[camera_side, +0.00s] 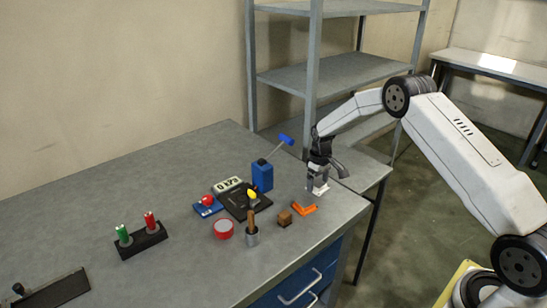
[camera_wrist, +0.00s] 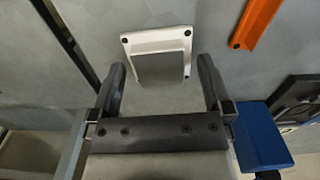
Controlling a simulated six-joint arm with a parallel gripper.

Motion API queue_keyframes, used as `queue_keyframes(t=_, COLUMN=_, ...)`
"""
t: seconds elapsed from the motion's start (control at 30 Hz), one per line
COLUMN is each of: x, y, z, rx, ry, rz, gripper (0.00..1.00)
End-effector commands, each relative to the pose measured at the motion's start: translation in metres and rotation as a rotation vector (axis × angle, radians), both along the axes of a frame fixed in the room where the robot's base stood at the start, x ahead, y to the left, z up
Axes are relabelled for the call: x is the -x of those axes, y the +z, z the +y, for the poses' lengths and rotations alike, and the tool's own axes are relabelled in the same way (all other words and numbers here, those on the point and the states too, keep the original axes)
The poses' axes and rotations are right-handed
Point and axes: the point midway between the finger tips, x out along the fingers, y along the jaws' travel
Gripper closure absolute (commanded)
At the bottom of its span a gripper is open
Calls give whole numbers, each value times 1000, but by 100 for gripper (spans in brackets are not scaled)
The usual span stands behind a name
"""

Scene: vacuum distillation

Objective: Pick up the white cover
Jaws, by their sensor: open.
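The white cover (camera_wrist: 155,38) lies on the grey table in the wrist view, a squarish white piece with a grey middle and dark spots at its corners. In the side view it shows as a small white patch (camera_side: 321,191) near the table's right edge, partly hidden by my gripper (camera_side: 317,183). My gripper is right above or beside it there; the exact gap is hard to tell. In the wrist view my gripper (camera_wrist: 162,70) is open, its two fingers apart, with the cover ahead between and beyond the fingertips. Nothing is held.
An orange angled piece (camera_side: 304,209) lies close by the cover, also in the wrist view (camera_wrist: 256,22). A metal shelf (camera_side: 335,75) rises behind; the table's edge is near.

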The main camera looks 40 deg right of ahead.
Motion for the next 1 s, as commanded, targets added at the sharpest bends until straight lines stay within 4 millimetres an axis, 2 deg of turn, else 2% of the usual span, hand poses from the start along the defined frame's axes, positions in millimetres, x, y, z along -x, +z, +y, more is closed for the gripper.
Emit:
queue_keyframes(t=0.5, x=0, y=-2, z=0, rx=0, ry=0, rz=-1, gripper=0)
queue_keyframes(t=0.57, x=0, y=-2, z=0, rx=0, ry=0, rz=-1, gripper=16)
queue_keyframes(t=0.6, x=0, y=-2, z=0, rx=0, ry=0, rz=-1, gripper=29)
queue_keyframes(t=0.8, x=0, y=-1, z=0, rx=0, ry=0, rz=-1, gripper=90)
queue_keyframes(t=1.0, x=-1, y=-1, z=0, rx=1, ry=0, rz=-2, gripper=91)
